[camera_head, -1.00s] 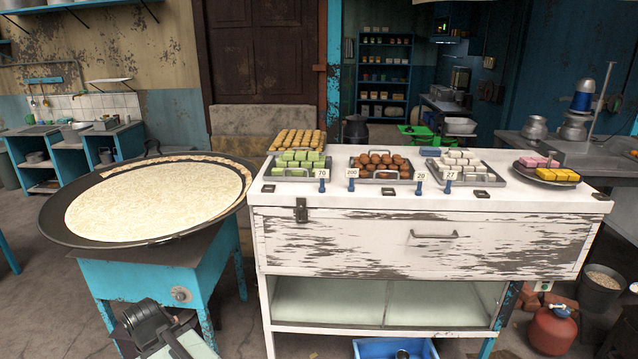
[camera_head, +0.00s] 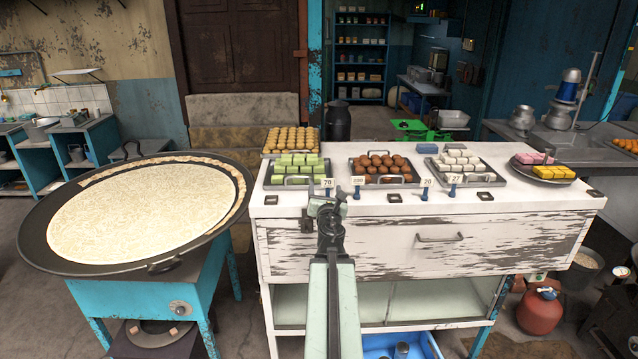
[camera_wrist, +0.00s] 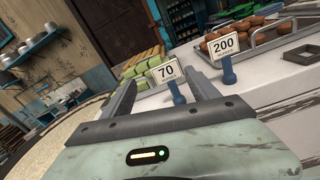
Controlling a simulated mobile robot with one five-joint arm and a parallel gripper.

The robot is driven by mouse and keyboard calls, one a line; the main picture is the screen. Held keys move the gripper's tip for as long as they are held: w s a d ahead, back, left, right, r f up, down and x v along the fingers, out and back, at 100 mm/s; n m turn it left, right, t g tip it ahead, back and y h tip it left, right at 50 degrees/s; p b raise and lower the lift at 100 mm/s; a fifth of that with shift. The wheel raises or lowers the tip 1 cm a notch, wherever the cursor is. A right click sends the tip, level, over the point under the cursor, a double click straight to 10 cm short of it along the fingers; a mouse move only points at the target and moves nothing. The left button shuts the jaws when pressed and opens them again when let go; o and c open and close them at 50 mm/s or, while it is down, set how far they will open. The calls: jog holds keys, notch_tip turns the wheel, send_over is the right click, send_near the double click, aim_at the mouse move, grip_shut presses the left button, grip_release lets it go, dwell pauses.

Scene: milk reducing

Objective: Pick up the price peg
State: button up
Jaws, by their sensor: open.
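Several price pegs with blue stems and white number cards stand along the front of the white counter top (camera_head: 520,200). The peg marked 70 (camera_head: 327,183) is at the left, just behind my gripper (camera_head: 328,200), which partly hides it. The peg marked 200 (camera_head: 357,184) is right of it; pegs marked 20 (camera_head: 427,185) and 27 (camera_head: 454,181) stand further right. In the wrist view, my open, empty gripper (camera_wrist: 163,82) has the 70 peg (camera_wrist: 177,93) showing between its fingers, and the 200 peg (camera_wrist: 228,70) beyond the right finger. I cannot tell how far the peg is.
Trays of green sweets (camera_head: 298,166), brown balls (camera_head: 380,167) and white sweets (camera_head: 458,163) sit behind the pegs. A big round pan (camera_head: 238,205) on a blue stand is at the left. The cabinet front (camera_head: 500,245) lies below.

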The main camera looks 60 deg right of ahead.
aim_at(327, 181)
jog(key=n, duration=0.1)
jog(key=d+n, duration=0.1)
jog(key=n, duration=0.1)
jog(key=shift+s+r+t+y, duration=0.15)
jog(key=shift+s+t+y, duration=0.15)
jog(key=shift+s+t, duration=0.1)
jog(key=x, duration=0.8)
jog(key=shift+s, duration=0.1)
jog(key=shift+c, duration=0.6)
jog(key=c, duration=1.3)
jog(key=shift+a, duration=0.1)
jog(key=shift+c, duration=0.2)
